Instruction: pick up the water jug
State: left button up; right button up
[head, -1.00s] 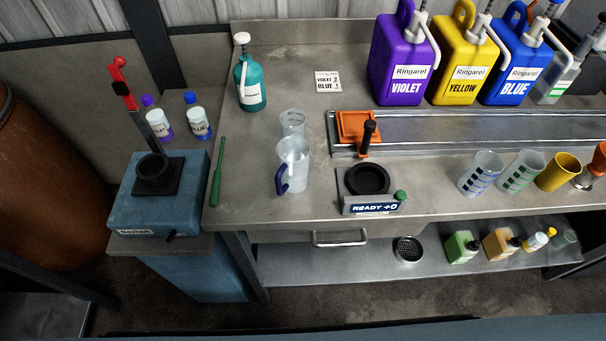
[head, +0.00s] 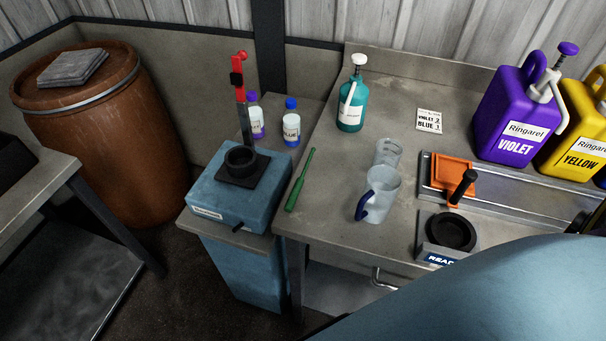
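The water jug (head: 381,193) is a clear, pale pitcher with a dark blue handle on its left side. It stands upright on the grey metal counter (head: 330,220), in front of a clear glass beaker (head: 389,152). Nothing holds it. Neither of my grippers shows in the head view. A large smooth blue-grey shape covers the lower right corner and hides part of the counter front.
A green rod (head: 300,180) lies left of the jug. A teal pump bottle (head: 352,102) stands behind it. An orange slider (head: 454,174) and a round black holder (head: 451,231) are to its right. A blue press (head: 238,195) and rusty barrel (head: 110,130) are left.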

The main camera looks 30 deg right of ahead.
aim_at(374, 206)
jog(key=u, duration=0.7)
jog(key=k, duration=1.1)
jog(key=z, duration=1.6)
jog(key=i, duration=0.5)
